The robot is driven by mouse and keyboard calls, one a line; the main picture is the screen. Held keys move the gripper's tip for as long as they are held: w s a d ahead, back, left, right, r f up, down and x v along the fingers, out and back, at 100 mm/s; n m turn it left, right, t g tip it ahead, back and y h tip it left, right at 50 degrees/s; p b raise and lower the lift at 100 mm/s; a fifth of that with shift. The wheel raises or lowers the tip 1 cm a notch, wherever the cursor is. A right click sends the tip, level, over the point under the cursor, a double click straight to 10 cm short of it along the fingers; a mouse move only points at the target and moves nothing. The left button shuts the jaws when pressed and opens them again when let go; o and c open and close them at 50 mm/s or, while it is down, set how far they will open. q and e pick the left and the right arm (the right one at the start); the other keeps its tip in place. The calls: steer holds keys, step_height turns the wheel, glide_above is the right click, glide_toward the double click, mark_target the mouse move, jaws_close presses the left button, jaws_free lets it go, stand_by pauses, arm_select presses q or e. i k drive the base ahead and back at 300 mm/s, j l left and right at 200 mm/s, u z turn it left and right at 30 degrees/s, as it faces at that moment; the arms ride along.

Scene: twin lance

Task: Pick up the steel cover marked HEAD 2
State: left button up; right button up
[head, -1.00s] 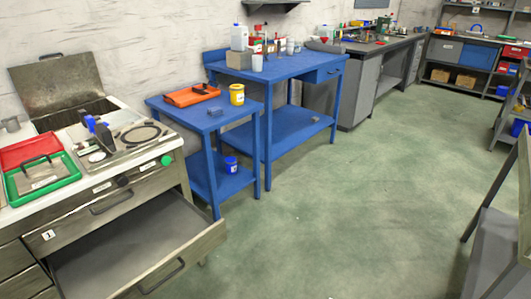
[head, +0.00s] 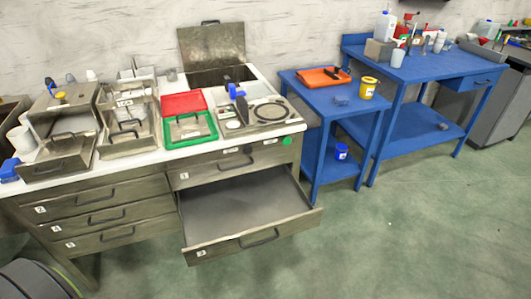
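No cover with a readable HEAD 2 mark shows in the head view; the labels are too small to read surely. Several steel pieces with handles are on the workbench (head: 160,153). A steel box with a handled front (head: 62,152) is at the left. A steel tray-like piece with a bar handle and small dark marks (head: 127,130) is right of it. A raised steel lid (head: 212,46) stands open over a dark well at the back. Neither of my grippers is in view.
A bottom drawer (head: 245,215) juts out open and empty from the workbench. A green tray (head: 190,129) and a red tray (head: 183,103) lie on top. A blue table (head: 325,106) holds an orange tray (head: 323,78) and a yellow tub (head: 368,87). Green floor at right is clear.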

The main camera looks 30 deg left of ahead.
mark_target(74, 144)
steer(key=i+j+u, duration=0.1)
steer(key=u, duration=2.15)
